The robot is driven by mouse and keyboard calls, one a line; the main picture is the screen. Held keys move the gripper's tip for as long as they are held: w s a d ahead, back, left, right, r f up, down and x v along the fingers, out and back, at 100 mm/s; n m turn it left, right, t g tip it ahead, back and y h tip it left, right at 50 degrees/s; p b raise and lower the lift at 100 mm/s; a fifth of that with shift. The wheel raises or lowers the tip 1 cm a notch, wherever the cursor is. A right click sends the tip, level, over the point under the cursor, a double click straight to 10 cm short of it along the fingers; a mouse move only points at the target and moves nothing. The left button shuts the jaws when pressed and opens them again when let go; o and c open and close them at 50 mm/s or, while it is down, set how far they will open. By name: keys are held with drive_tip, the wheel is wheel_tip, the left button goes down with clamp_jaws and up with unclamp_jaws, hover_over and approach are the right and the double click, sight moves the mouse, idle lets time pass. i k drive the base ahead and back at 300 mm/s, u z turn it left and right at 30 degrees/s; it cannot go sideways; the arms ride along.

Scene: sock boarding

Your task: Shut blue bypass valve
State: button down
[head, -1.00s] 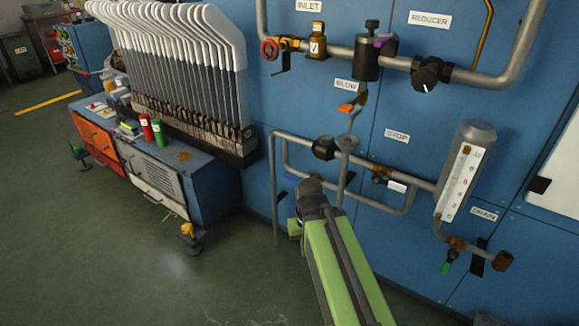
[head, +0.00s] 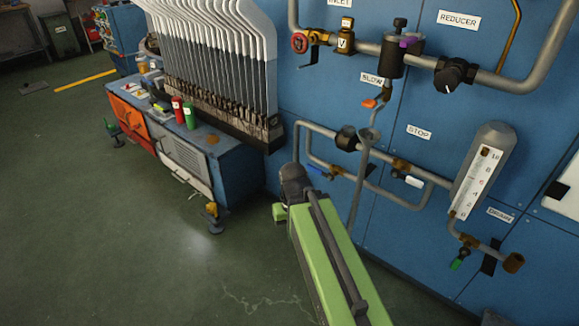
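The blue bypass valve shows as a small blue handle (head: 317,170) on the lower bypass pipe, in the middle of the head view. It lies just right of the dark joint of my green arm. The handle looks roughly in line with the pipe there, but it is too small to be sure. My arm reaches up from the bottom of the view toward this pipework. My gripper's fingers do not show; the arm's end is hidden behind its own links. I see no contact with the blue handle.
The white stop handle (head: 414,181), orange blow handle (head: 369,103), red handwheel (head: 299,42) and green drain handle (head: 458,260) sit on nearby pipes. A gauge (head: 477,178) stands at right. A blue bench (head: 236,170) with boarding forms is at left. The floor front left is clear.

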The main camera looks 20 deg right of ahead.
sight(331, 179)
drive_tip(key=u, duration=5.05)
drive_tip(key=i, duration=0.15)
drive_tip(key=z, duration=2.9)
drive_tip(key=k, duration=1.35)
drive_tip(key=z, duration=0.35)
drive_tip(key=i, duration=0.9)
